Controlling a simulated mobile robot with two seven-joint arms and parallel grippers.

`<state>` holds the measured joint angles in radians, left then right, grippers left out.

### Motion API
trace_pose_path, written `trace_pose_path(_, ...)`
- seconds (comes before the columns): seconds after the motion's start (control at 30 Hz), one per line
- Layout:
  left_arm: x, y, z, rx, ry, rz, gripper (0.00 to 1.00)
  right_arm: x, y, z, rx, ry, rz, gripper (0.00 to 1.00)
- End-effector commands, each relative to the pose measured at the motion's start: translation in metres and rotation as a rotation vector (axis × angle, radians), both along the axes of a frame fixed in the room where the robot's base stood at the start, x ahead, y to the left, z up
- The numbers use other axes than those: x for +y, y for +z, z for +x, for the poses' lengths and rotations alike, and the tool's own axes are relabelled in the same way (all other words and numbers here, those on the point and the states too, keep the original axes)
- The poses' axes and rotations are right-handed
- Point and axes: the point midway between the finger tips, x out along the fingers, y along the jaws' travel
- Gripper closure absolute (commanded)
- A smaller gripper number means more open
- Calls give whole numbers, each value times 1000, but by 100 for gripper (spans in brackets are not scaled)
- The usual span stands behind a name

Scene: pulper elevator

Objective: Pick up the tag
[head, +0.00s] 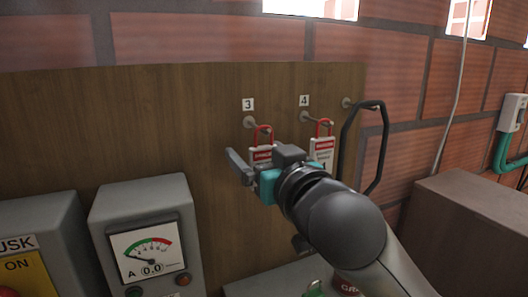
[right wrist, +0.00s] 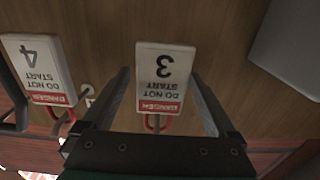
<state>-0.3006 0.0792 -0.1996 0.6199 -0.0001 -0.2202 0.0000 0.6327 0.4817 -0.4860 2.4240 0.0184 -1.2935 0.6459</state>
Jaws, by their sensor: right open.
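Two white tags with red "danger" bands hang by red loops from pegs on the wooden board. The tag numbered 3 (head: 262,154) hangs under the "3" label, partly hidden behind my right gripper (head: 238,165). The tag numbered 4 (head: 322,150) hangs to its right. In the right wrist view, tag 3 (right wrist: 165,65) appears upside down between the two spread fingers of my right gripper (right wrist: 160,78). A gap shows on both sides, so the fingers do not touch it. Tag 4 (right wrist: 38,65) lies outside the fingers at left. My left gripper is not in view.
The wooden board (head: 170,130) backs the pegs. A black loop (head: 381,150) hangs from a third peg right of tag 4. A grey gauge box (head: 148,240) stands lower left, and a brown box (head: 475,215) at right. Several small objects sit below my right arm.

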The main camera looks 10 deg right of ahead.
Motion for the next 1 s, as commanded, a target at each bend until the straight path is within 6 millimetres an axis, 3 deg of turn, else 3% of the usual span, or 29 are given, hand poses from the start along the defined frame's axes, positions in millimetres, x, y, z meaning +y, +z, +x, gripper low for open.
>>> trace_pose_path(0.4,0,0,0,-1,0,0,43,2,-1,10,0,1,0,10)
trace_pose_path(1.0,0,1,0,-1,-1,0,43,2,-1,10,0,1,0,77)
